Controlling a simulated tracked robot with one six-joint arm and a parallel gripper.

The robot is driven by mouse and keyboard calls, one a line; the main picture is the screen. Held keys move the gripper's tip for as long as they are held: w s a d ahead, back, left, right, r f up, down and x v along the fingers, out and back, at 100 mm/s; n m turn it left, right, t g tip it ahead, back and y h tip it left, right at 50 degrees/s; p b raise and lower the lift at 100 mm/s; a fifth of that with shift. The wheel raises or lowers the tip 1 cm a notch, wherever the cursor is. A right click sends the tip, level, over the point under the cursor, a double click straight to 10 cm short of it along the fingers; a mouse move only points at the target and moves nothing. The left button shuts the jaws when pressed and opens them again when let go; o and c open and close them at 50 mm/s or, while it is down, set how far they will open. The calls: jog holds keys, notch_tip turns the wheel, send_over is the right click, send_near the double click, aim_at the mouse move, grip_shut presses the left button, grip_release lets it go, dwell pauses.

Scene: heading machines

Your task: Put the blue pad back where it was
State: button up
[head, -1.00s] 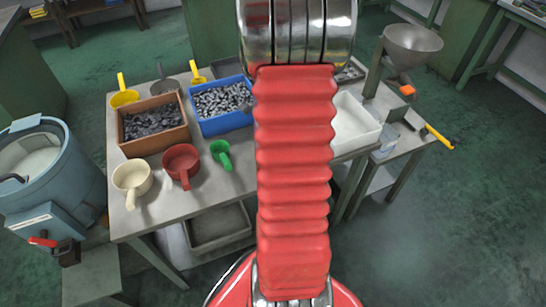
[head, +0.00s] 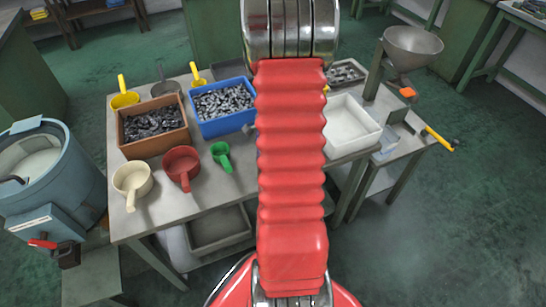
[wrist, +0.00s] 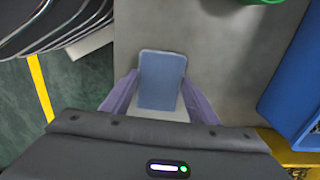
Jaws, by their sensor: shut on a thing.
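The blue pad (wrist: 161,78) is a flat, rounded grey-blue block in the wrist view, with a pale part at its near end. My gripper (wrist: 160,100) has its purple fingers on either side of the pad and is shut on it. Grey table surface (wrist: 225,60) shows beyond and around the pad; I cannot tell whether the pad touches it. In the head view my own arm hides the gripper and the pad.
The worktable (head: 195,210) holds a brown bin (head: 153,143), a blue bin (head: 222,127), a white tray (head: 350,135) and several scoops, including a red one (head: 182,165) and a green one (head: 222,155). A funnel (head: 412,48) stands at the right.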

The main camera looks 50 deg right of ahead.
jog(key=shift+f, duration=0.1)
jog(key=o, duration=1.1)
notch_tip(320, 180, up, 12)
dwell(0.4)
jog(key=shift+a, duration=0.1)
dwell(0.5)
